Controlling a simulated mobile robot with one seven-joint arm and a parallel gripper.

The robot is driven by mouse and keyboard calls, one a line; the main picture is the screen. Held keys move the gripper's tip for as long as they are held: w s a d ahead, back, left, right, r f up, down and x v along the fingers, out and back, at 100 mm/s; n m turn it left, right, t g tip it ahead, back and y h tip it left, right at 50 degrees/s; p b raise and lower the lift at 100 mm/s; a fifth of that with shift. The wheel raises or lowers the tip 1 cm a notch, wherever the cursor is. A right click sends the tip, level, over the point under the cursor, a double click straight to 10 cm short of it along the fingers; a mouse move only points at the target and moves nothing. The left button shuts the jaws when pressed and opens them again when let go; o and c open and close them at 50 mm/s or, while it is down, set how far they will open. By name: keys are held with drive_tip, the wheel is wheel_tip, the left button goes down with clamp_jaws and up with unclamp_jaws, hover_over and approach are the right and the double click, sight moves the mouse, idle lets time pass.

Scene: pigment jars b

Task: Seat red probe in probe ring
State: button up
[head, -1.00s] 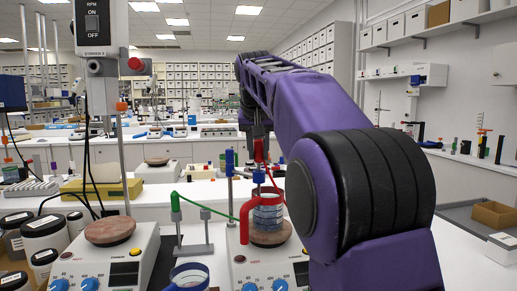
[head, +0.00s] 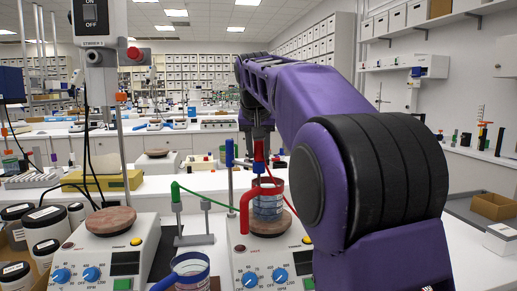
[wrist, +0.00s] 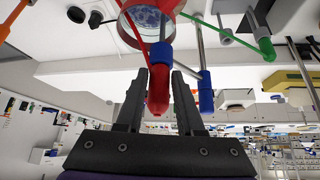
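The red probe (head: 259,153) stands upright over the glass beaker (head: 267,203), its red handle uppermost. In the wrist view the handle (wrist: 158,92) lies between my fingers, with narrow gaps beside it. A blue collar (wrist: 162,56), apparently the probe ring, sits just below the handle, joined by a short rod to a post with a blue cap (wrist: 206,99). The handle lines up with the collar; I cannot tell whether it is fully down in it. My gripper (head: 259,128) points down at the handle and looks open around it. The probe's lower end is unclear.
The beaker stands on a stirrer hotplate (head: 250,262). A thick red tube (head: 244,215) bends beside it. A green-topped stand (head: 175,192) is to the left. A second hotplate (head: 100,250), a tall overhead stirrer (head: 97,60) and several jars (head: 45,232) stand further left.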

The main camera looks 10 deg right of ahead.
drive_tip(key=o, duration=0.4)
drive_tip(key=p+v, duration=0.4)
drive_tip(key=v, duration=1.3)
drive_tip(key=shift+s+a+r, duration=0.1)
drive_tip(key=shift+s+r, duration=0.05)
drive_tip(key=shift+s, duration=0.05)
